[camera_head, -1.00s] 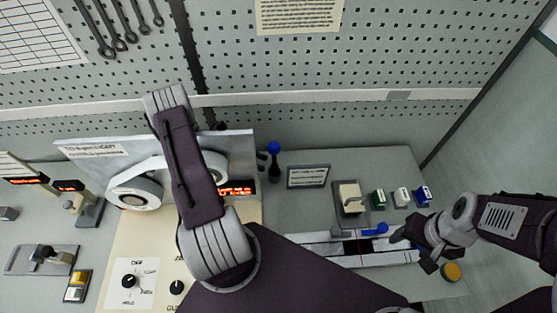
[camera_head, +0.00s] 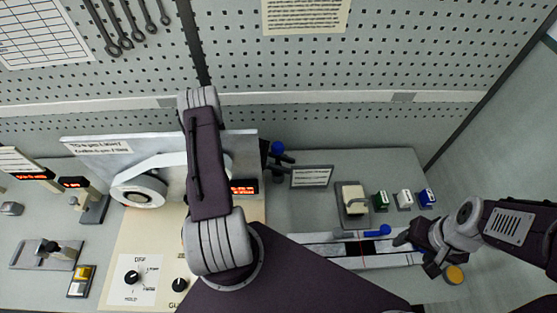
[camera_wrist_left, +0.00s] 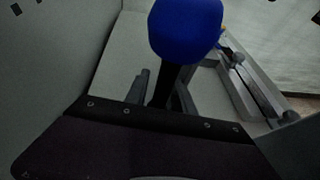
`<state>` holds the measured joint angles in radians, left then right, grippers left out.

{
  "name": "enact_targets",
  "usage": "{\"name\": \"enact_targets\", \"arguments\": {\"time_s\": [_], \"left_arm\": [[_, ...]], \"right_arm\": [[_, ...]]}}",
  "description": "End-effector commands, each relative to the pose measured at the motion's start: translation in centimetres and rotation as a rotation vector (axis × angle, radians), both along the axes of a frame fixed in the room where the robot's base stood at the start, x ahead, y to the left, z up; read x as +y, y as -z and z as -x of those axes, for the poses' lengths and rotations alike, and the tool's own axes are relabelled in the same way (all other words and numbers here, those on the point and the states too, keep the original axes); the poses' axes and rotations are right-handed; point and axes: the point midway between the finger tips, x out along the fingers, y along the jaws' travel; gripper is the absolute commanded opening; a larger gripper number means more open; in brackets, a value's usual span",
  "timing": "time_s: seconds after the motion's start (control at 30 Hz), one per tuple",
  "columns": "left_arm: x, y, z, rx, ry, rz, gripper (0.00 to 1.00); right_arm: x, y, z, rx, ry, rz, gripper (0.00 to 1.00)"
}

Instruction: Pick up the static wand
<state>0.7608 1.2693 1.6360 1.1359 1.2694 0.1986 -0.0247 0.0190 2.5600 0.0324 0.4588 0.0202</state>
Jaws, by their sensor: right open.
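In the head view my left arm hides most of that hand. My right gripper (camera_head: 416,254) is open and empty over the right end of a white rail (camera_head: 350,263).
A blue-ended piece (camera_head: 378,231) lies along the rail. A small sign (camera_head: 311,176), a switch box (camera_head: 353,199) and green, white and blue blocks (camera_head: 403,199) stand behind it. A yellow button (camera_head: 454,275) is beside my right gripper. A white roll (camera_head: 138,190) is at left.

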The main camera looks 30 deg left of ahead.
Motion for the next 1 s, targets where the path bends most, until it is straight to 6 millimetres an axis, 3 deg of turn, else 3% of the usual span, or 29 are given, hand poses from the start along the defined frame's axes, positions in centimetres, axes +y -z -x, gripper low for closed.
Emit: {"name": "enact_targets", "arguments": {"time_s": [0.13,0.23,0.27,0.63,0.77,1.0], "left_arm": [[0.0,0.0,0.0,0.000,0.000,0.000,0.30],[0.0,0.0,0.0,0.000,0.000,0.000,0.02],[0.0,0.0,0.0,0.000,0.000,0.000,0.00],[0.1,-0.8,0.0,-0.001,0.000,0.000,0.00],[0.1,-3.0,0.0,-0.001,-0.001,0.000,0.00],[0.0,-9.1,0.0,-0.002,0.001,-0.001,0.00]], "right_arm": [[0.0,0.0,0.0,0.000,0.000,0.000,0.61],[0.0,0.0,0.0,0.000,0.000,0.000,0.61],[0.0,0.0,0.0,0.000,0.000,0.000,0.61],[0.0,-0.6,0.0,0.000,0.000,0.000,0.61],[0.0,-2.4,0.0,0.000,0.000,0.000,0.61],[0.0,-7.0,0.0,0.000,0.000,0.000,0.61]]}}
